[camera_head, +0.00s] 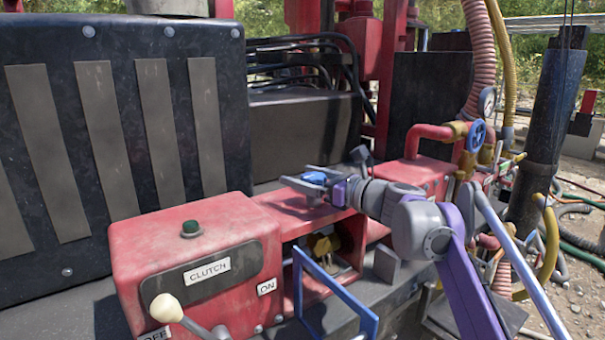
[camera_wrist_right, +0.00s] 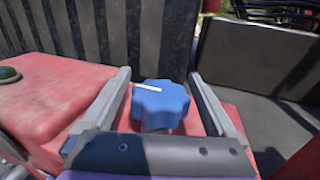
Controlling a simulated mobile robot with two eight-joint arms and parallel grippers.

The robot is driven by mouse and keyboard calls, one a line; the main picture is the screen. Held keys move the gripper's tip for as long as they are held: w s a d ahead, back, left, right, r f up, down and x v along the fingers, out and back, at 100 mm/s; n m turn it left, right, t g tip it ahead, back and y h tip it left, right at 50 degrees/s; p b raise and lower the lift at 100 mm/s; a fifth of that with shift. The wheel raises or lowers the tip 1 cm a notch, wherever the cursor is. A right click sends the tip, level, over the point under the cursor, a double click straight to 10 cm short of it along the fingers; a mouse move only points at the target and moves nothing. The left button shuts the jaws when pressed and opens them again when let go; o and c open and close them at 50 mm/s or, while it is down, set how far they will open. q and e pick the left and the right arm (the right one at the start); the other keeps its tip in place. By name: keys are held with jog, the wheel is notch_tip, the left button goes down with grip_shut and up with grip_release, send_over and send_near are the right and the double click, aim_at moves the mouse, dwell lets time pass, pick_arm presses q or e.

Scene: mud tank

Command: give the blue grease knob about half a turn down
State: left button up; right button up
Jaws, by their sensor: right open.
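The blue grease knob (camera_wrist_right: 160,104) is a scalloped knob with a white mark on its top, standing on a red housing. In the head view the knob (camera_head: 314,178) shows small, partly hidden by my gripper. My right gripper (camera_head: 308,182) reaches it from the right, over the red housing. In the right wrist view my right gripper (camera_wrist_right: 160,85) is open, with one finger on each side of the knob. A gap shows between each finger and the knob. My left gripper is not in the head view.
The red clutch box (camera_head: 195,255) with a green button (camera_head: 190,227) and a white-knobbed lever (camera_head: 167,308) stands to the left. A blue frame (camera_head: 335,295) is in front, below my right arm. A blue valve wheel (camera_head: 476,136) and hoses are at the right. A black ribbed panel (camera_head: 120,120) rises behind.

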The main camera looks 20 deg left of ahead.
jog(key=shift+w+a, duration=0.15)
jog(key=shift+a, duration=0.1)
jog(key=c, duration=1.4)
jog(key=shift+o, duration=0.2)
